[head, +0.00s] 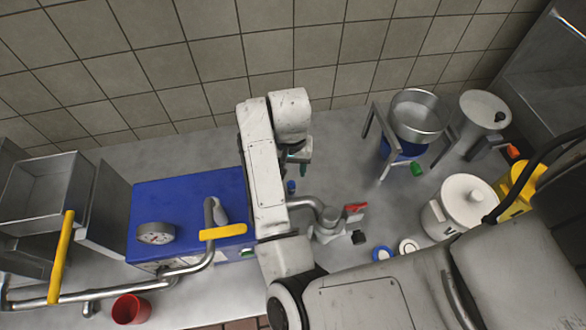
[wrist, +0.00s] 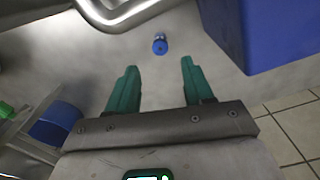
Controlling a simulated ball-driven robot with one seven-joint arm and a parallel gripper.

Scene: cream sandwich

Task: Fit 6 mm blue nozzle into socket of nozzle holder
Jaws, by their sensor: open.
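A small blue nozzle (wrist: 160,44) is on the grey worktop in the wrist view, ahead of my gripper (wrist: 157,72) and roughly midway between its fingers. My gripper has two green fingers, open and empty, and the nozzle is apart from them. In the head view the nozzle (head: 291,187) shows as a small blue piece just below my gripper (head: 299,158), which is partly hidden by my arm. A bent metal pipe fitting with a red lever (head: 356,207) stands to the right of the nozzle. I cannot tell which part is the nozzle holder, and no socket is clearly visible.
A blue machine (head: 160,195) with a gauge and a yellow-handled pipe stands to the left. A metal pan on a stand (head: 420,112), a white lidded pot (head: 466,205) and a red cup (head: 130,309) are around. A metal pipe (wrist: 118,14) crosses beyond the nozzle.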

